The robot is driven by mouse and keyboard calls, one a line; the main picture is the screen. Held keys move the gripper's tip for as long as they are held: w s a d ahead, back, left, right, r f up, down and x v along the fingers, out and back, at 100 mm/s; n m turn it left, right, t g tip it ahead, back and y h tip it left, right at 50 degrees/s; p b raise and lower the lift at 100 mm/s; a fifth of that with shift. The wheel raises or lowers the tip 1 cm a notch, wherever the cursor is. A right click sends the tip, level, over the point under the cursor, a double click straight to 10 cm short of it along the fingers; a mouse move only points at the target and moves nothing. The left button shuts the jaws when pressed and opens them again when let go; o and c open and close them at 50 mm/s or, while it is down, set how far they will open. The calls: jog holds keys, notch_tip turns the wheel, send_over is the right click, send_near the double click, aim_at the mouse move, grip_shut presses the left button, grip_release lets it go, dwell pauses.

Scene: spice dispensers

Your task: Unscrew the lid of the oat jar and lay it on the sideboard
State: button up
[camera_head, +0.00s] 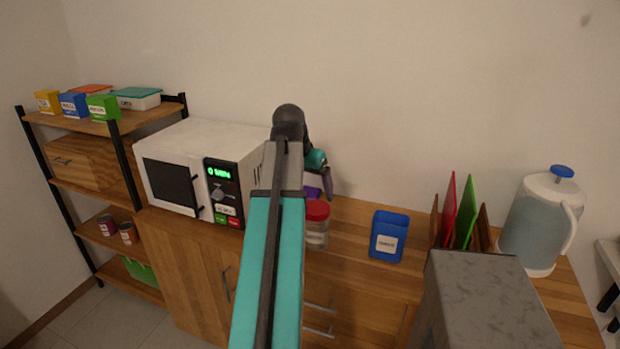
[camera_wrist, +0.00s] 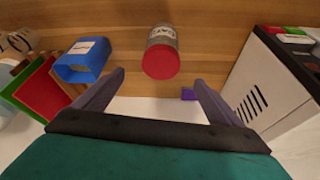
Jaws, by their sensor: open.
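The jar (camera_head: 316,236) is clear with a red lid (camera_head: 318,210) and stands upright on the wooden sideboard (camera_head: 350,218), right of the microwave. In the wrist view the red lid (camera_wrist: 161,62) is on the jar (camera_wrist: 163,34), whose label is only partly readable. My gripper (camera_wrist: 160,82) is open and empty, its two fingers spread wide with the lid between and beyond them. In the head view my gripper (camera_head: 322,182) is just behind and above the jar, partly hidden by my arm.
A white microwave (camera_head: 190,165) stands left of the jar. A blue container (camera_head: 388,236) stands to the right, then a rack with red and green boards (camera_head: 463,215) and a white-topped jug (camera_head: 541,222).

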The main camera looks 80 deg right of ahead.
aim_at(317, 208)
jog(key=shift+p+x, duration=0.7)
jog(key=shift+x, duration=4.4)
jog(key=shift+c, duration=0.2)
jog(key=c, duration=1.1)
